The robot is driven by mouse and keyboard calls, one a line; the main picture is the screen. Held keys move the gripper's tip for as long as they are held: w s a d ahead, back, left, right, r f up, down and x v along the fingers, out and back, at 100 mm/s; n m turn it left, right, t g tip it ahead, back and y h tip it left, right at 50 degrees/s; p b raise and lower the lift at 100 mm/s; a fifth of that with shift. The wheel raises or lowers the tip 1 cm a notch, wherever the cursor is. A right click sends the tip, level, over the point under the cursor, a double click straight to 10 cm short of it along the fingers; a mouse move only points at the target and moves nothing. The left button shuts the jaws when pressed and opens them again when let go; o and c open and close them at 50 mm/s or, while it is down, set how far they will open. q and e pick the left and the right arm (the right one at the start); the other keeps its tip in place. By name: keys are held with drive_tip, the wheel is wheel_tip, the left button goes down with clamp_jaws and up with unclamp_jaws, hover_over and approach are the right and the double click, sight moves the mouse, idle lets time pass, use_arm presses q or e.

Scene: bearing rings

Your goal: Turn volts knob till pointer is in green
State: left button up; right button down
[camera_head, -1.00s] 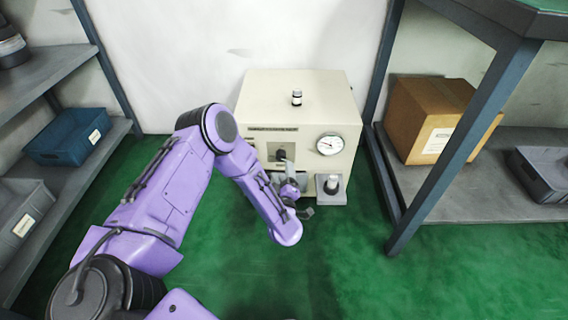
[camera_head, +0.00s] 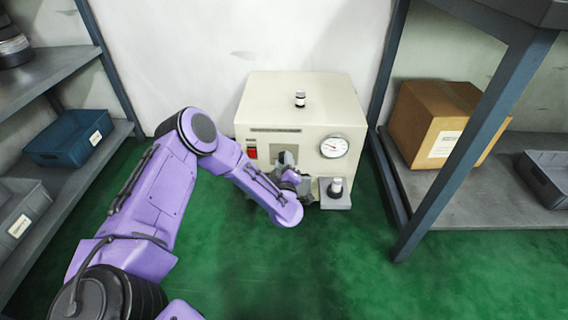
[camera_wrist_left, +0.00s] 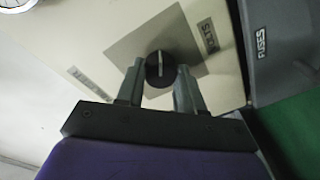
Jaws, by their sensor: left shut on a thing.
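The cream box has a black round knob (camera_wrist_left: 160,69) on a grey plate; in the left wrist view a pale line marks the knob's face. The letters "VOLTS" show on a label (camera_wrist_left: 208,36) beside it. My left gripper (camera_wrist_left: 160,78) is shut on the knob, with one finger on each side. In the head view the gripper (camera_head: 286,165) is at the box's front and hides the knob. The round white gauge (camera_head: 334,146) is on the front, right of the gripper. Its pointer and any green zone are too small to read. My right gripper is out of view.
A red switch (camera_head: 252,152) is left of the gripper. A grey "FUSES" part (camera_wrist_left: 285,50) juts out near the knob. Shelves flank the box.

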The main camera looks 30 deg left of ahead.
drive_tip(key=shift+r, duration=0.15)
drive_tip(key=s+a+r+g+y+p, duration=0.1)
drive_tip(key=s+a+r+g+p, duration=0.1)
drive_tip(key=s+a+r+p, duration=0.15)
use_arm(q)
drive_tip(key=shift+s+f+m+t+h+p, duration=0.15)
drive_tip(key=shift+m+p, duration=0.45)
drive_tip(key=shift+m, duration=2.1)
drive_tip(key=shift+w+r+m+t+h+p, duration=0.15)
drive_tip(key=shift+m+p, duration=0.5)
drive_tip(key=shift+m, duration=2.05)
drive_tip(key=shift+s+f+m+t+p, duration=0.15)
drive_tip(key=shift+m+p, duration=0.45)
drive_tip(key=shift+m, duration=2.1)
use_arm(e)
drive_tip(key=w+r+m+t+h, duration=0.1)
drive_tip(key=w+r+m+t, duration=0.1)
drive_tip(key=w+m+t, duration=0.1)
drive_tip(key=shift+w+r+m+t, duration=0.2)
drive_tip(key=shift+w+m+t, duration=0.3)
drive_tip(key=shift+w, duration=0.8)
use_arm(q)
drive_tip(key=o, duration=1)
drive_tip(key=shift+o, duration=0.2)
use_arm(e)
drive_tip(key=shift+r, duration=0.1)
